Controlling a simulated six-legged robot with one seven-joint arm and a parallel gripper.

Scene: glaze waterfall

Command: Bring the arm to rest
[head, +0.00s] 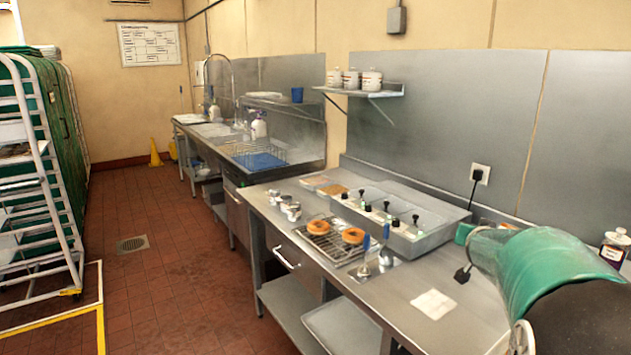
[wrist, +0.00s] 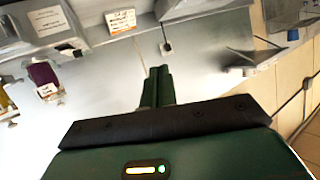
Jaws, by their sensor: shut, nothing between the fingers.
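My gripper (wrist: 157,86) shows in the wrist view with its two dark green fingers pressed together and nothing between them. The fingers point toward a pale wall area and touch nothing that I can see. In the head view I cannot make out the fingers.
A steel counter (head: 392,292) runs along the wall, with a wire rack (head: 340,252) holding two orange rings and a bin unit (head: 425,240). A shelf (head: 365,91) holds several tubs. A white rack trolley (head: 40,190) stands left. The tiled floor (head: 180,285) between is open.

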